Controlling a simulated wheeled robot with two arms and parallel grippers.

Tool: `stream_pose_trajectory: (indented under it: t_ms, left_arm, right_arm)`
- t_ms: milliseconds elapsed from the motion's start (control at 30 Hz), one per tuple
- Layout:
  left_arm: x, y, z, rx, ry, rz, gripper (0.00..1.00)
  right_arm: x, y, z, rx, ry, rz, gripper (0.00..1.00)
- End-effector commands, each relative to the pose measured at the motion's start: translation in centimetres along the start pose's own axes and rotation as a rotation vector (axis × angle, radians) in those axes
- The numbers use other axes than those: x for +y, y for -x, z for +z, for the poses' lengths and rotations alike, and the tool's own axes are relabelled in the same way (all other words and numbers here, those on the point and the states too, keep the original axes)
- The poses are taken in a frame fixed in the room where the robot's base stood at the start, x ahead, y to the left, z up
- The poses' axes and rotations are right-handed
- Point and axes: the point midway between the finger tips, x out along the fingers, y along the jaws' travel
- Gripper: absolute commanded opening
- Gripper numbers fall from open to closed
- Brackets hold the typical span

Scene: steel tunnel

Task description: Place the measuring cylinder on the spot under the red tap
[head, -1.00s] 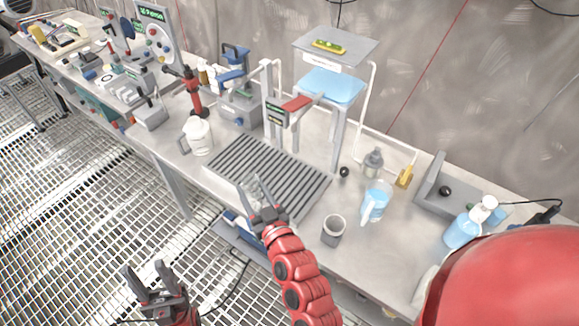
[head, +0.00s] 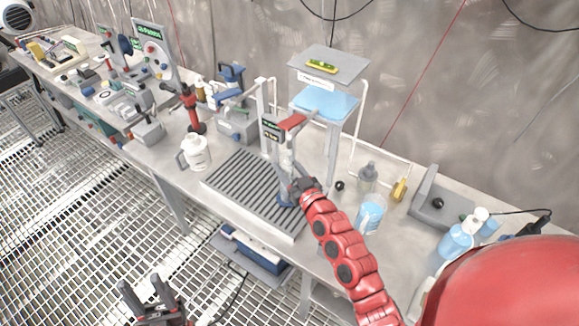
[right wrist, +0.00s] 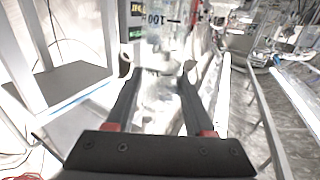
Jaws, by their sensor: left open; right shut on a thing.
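The measuring cylinder (head: 288,163) is clear, with a blue base low at the grate's right part. In the right wrist view it (right wrist: 160,55) shows a "100" mark between the fingers. My right gripper (head: 298,188) is shut on it and holds it about upright. The red tap (head: 293,122) is just above the cylinder's top, beside a dark display on a grey post. The slatted grate (head: 240,180) lies below; I cannot tell whether the base touches it. The spot is not clearly visible. My left gripper (head: 147,297) is open and empty, low in front of the bench.
A stand with a blue tank (head: 326,104) is behind the cylinder, with white pipes around it. A beaker of blue liquid (head: 370,216) and a grey bottle (head: 367,176) stand to the right. A white jug (head: 197,152) stands left of the grate.

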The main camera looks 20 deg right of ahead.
Motion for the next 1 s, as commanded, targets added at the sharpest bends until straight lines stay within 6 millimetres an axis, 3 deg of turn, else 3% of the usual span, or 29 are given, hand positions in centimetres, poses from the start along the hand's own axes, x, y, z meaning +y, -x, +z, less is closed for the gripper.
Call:
stream_pose_trajectory:
  t_ms: [67, 200, 667, 700, 833, 1000]
  left_arm:
    - [0.0, 0.2, 0.0, 0.000, 0.000, 0.000, 0.50]
    - [0.0, 0.2, 0.0, 0.000, 0.000, 0.000, 0.50]
    - [0.0, 0.8, 0.1, 0.000, 0.000, 0.000, 0.50]
    - [0.0, 0.7, 0.1, 0.000, 0.000, 0.000, 0.50]
    - [0.0, 0.6, 0.1, 0.000, 0.000, 0.000, 0.50]
    - [0.0, 0.6, 0.1, 0.000, 0.000, 0.000, 0.50]
  right_arm:
    - [1.3, -0.6, -0.1, 0.002, 0.004, 0.006, 0.00]
    - [1.2, -0.6, 1.3, -0.001, 0.003, 0.001, 0.00]
    - [1.2, -0.5, 1.9, 0.003, 0.000, 0.004, 0.00]
    - [1.2, -0.5, 1.8, 0.002, 0.000, 0.004, 0.59]
    - [1.2, -0.5, 1.7, 0.002, 0.001, 0.003, 0.82]
    - [1.2, -0.5, 1.8, 0.001, 0.001, 0.003, 0.83]
